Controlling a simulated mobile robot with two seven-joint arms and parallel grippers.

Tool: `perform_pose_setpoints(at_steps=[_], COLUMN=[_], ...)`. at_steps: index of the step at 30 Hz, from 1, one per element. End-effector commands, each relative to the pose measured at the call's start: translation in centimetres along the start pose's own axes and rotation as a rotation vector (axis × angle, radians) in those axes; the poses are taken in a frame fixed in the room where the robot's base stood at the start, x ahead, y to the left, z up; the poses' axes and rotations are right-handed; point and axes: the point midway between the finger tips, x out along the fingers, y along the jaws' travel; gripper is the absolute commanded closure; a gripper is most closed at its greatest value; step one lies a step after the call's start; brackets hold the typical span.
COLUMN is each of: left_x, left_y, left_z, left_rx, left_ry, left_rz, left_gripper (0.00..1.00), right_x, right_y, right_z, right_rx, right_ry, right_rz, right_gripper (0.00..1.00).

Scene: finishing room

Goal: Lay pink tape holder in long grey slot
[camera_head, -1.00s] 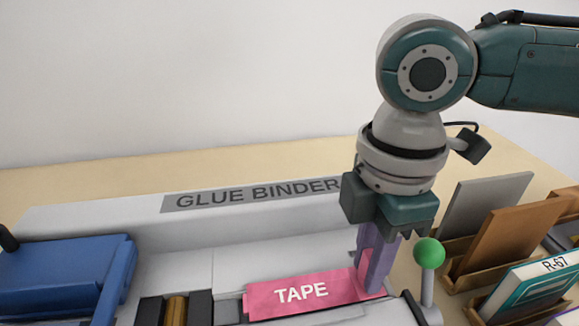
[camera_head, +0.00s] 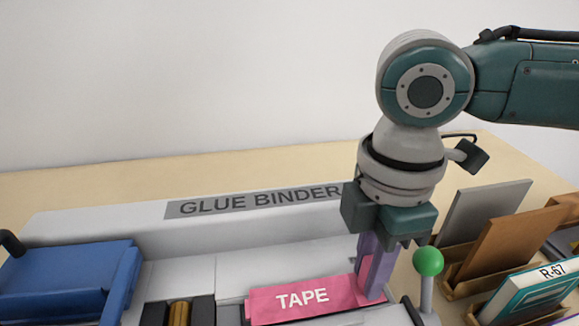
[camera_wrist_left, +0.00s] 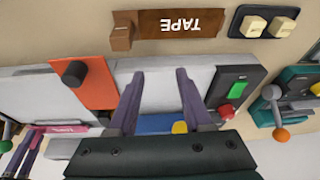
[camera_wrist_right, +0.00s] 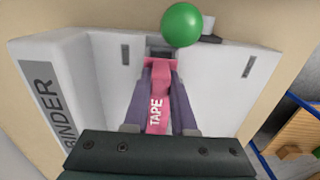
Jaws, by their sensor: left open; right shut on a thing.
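The pink tape holder (camera_head: 300,299), marked TAPE, lies lengthwise low over the glue binder (camera_head: 150,232). My right gripper (camera_head: 374,290) is shut on its right end, fingers pointing down. In the right wrist view the holder (camera_wrist_right: 157,108) runs between the two purple fingers. The long grey slot is not clearly visible; the holder and fingers cover that area, and I cannot tell whether the holder rests in it. My left gripper (camera_wrist_left: 159,74) is open and empty in the left wrist view. The holder's pink end (camera_wrist_left: 62,128) shows at the left there.
A green ball-topped lever (camera_head: 428,262) stands close right of my right gripper. Boards and a book (camera_head: 535,286) stand in holders farther right. A blue cover (camera_head: 65,280) is at left. A brown TAPE board (camera_wrist_left: 185,24) lies on the table beside the binder.

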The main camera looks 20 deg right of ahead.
Motion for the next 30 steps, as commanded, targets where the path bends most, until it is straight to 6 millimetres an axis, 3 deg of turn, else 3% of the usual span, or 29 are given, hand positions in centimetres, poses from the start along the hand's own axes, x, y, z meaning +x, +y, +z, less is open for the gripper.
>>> perform_pose_setpoints(at_steps=[30], left_x=[-0.84], left_y=[-0.27], left_z=[-0.19], left_rx=[0.009], left_ry=[-0.002], left_rz=[-0.007], left_gripper=[0.50], right_x=[0.04], right_y=[0.00], right_z=[-0.01], right_rx=[0.000], right_ry=[0.000], right_rz=[0.000], right_gripper=[1.00])
